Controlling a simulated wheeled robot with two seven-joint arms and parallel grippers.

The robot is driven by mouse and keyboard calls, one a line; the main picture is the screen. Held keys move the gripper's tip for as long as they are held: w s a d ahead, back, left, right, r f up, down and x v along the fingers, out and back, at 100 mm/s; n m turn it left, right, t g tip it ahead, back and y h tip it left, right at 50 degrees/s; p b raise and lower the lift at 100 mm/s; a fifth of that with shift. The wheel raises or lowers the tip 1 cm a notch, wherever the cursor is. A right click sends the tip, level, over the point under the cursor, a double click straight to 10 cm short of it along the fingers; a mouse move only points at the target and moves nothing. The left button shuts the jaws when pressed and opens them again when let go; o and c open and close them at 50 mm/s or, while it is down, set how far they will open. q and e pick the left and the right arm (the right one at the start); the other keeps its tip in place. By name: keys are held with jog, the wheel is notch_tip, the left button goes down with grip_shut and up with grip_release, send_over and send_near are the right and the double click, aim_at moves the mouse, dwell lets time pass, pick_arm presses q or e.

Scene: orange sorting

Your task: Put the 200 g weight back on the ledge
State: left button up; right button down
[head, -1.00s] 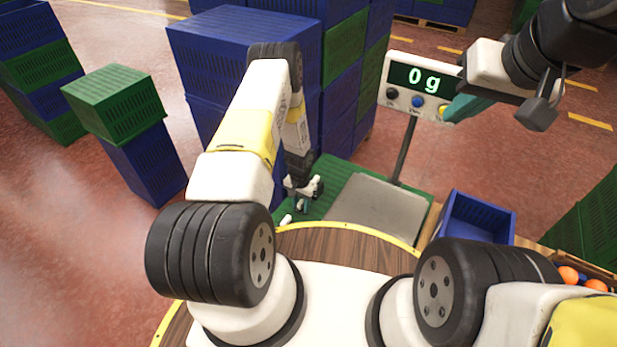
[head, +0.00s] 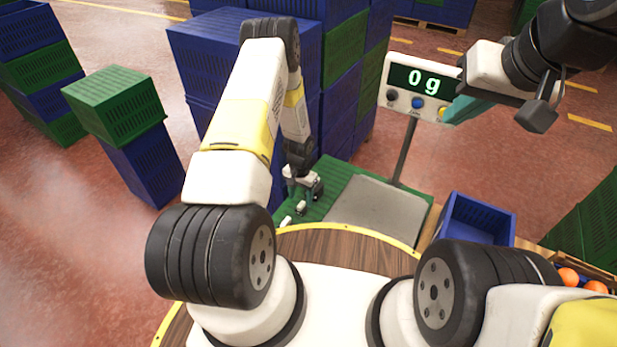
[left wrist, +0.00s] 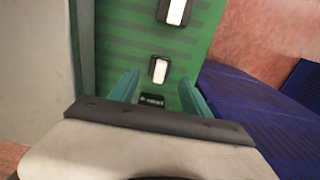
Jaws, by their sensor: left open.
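The green ledge (head: 340,178) lies left of the scale's plate. My left gripper (left wrist: 160,95) is open above the ledge, its teal fingers apart. A small dark block with pale marks (left wrist: 152,100) shows between the fingers near the palm; I cannot tell whether it is a weight. Two white-topped dark weights stand on the ledge in the left wrist view: one just beyond the fingertips (left wrist: 159,70), one farther off (left wrist: 175,11). Their labels cannot be read, so I cannot tell which is 200 g. My right gripper (head: 490,110) is beside the scale's display; its opening is unclear.
The scale's plate (head: 378,212) is bare and its display (head: 418,80) reads 0 g. A blue crate (head: 478,217) stands right of the plate. Stacked blue crates (head: 245,50) rise behind my left arm. Oranges (head: 568,277) lie at the far right.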

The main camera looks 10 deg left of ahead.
pick_arm(q)
notch_tip(320, 180, up, 6)
notch_tip(320, 180, up, 17)
jog(key=n+t, duration=0.1)
send_over(301, 204)
jog(key=w, duration=0.2)
jog(key=s+r+n+t, duration=0.15)
jog(key=s+r, duration=0.25)
jog(key=r, duration=1)
jog(key=s+d+r+t+h, duration=0.2)
jog(key=s+r+t, duration=0.1)
jog(key=s+r, duration=1.5)
jog(key=s+n, duration=0.1)
jog(key=s, duration=0.3)
jog(key=shift+s+r+t, duration=0.25)
jog(key=shift+t, duration=0.1)
